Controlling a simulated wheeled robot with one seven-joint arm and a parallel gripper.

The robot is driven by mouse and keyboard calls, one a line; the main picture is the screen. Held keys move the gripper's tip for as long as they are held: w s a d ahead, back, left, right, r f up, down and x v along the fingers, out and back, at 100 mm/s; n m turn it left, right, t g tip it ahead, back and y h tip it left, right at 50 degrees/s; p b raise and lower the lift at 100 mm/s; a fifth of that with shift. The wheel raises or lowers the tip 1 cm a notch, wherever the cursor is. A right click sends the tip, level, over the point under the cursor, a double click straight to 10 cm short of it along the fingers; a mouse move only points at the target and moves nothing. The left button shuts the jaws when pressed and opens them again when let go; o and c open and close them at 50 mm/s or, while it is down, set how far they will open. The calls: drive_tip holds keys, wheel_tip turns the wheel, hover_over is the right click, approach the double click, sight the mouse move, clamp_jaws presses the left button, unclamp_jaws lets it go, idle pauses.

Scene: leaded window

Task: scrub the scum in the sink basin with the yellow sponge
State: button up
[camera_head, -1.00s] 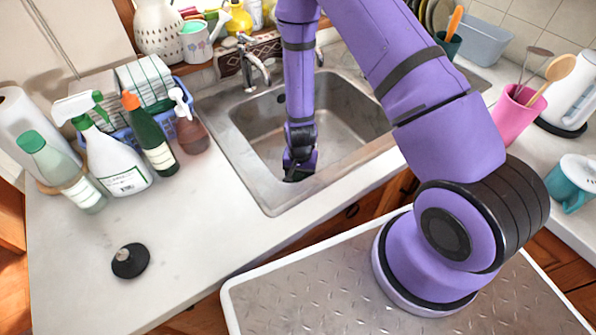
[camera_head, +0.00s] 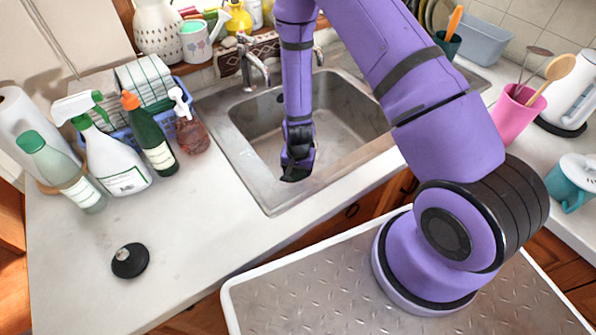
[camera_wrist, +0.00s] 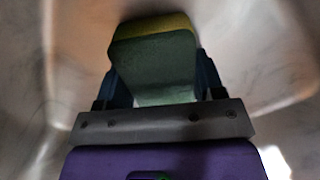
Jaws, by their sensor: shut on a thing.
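The sink basin (camera_head: 343,137) is a grey metal bowl set in the counter. My gripper (camera_wrist: 155,85) reaches down into the basin near its front left side. In the wrist view it is shut on the sponge (camera_wrist: 155,55), which has a yellow layer on its far edge and a green body between the two fingers. In the head view my wrist (camera_head: 297,165) hides the sponge. The basin surface around the sponge is blurred in the wrist view, and I cannot make out the scum or tell whether the sponge touches the metal.
Left of the sink stand a spray bottle (camera_head: 115,165), a green bottle (camera_head: 150,137) and a soap dispenser (camera_head: 188,125). The tap (camera_head: 252,65) rises behind the basin. A black plug (camera_head: 130,260) lies on the front left counter. A pink cup (camera_head: 516,115) is at the right.

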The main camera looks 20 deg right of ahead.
drive_tip(key=shift+s+d, duration=0.15)
drive_tip(key=shift+s, duration=0.7)
drive_tip(key=shift+w, duration=0.5)
drive_tip(key=shift+w+d+r, duration=0.1)
drive_tip(key=shift+w+d, duration=0.05)
drive_tip(key=shift+d, duration=0.3)
drive_tip(key=shift+s+a, duration=0.25)
drive_tip(key=shift+a, duration=0.8)
drive_tip(key=shift+d, duration=0.1)
